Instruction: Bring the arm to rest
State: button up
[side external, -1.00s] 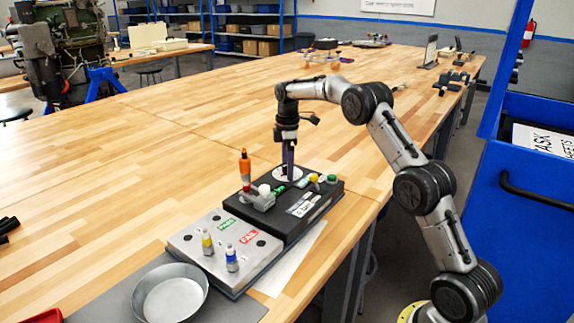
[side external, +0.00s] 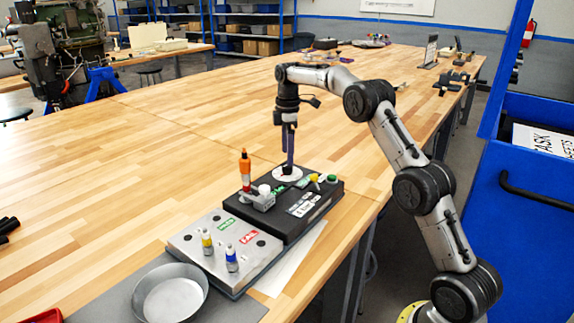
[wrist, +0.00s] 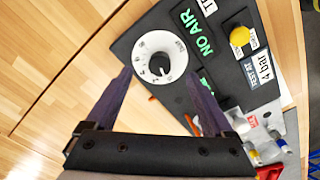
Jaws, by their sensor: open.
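My gripper (side external: 289,163) points down above the black test box (side external: 310,213) in the side view. Its two purple fingers are apart and empty in the wrist view (wrist: 155,68). Between and beyond the fingertips in the wrist view is a white round dial (wrist: 149,45) with a dark centre and printed marks. The dial also shows on top of the black box in the side view (side external: 281,175), just below the fingertips. The gripper appears clear of the dial.
A grey plate (side external: 185,240) with PASS and FAIL labels holds a yellow-banded and a blue-banded fitting. A metal bowl (side external: 170,290) sits at the front. The wooden table (side external: 140,140) is broadly clear to the left.

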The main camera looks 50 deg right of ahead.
jog(key=shift+w+a+r, duration=0.1)
jog(key=shift+a+r, duration=0.05)
jog(key=shift+a, duration=0.1)
jog(key=s+a+r+t, duration=0.1)
jog(key=s+a+r, duration=0.25)
jog(key=r, duration=0.25)
jog(key=s+a+r+n+t, duration=0.1)
jog(key=s+a+r, duration=0.1)
jog(key=a+r, duration=0.25)
jog(key=s+a+r+t, duration=0.1)
jog(key=s+a+r, duration=0.2)
jog(key=r, duration=0.4)
jog(key=s+a+r+m+t, duration=0.1)
jog(key=s+a, duration=0.2)
jog(key=s, duration=0.4)
jog(key=s+a+r+m+t, duration=0.1)
jog(key=s+a, duration=0.3)
jog(key=s, duration=0.2)
jog(key=s+a+f+m, duration=0.3)
jog(key=s+f+m, duration=0.5)
jog(key=s+f, duration=0.6)
jog(key=shift+s+f+t, duration=0.2)
jog(key=shift+s+t, duration=0.1)
jog(key=shift+s, duration=0.25)
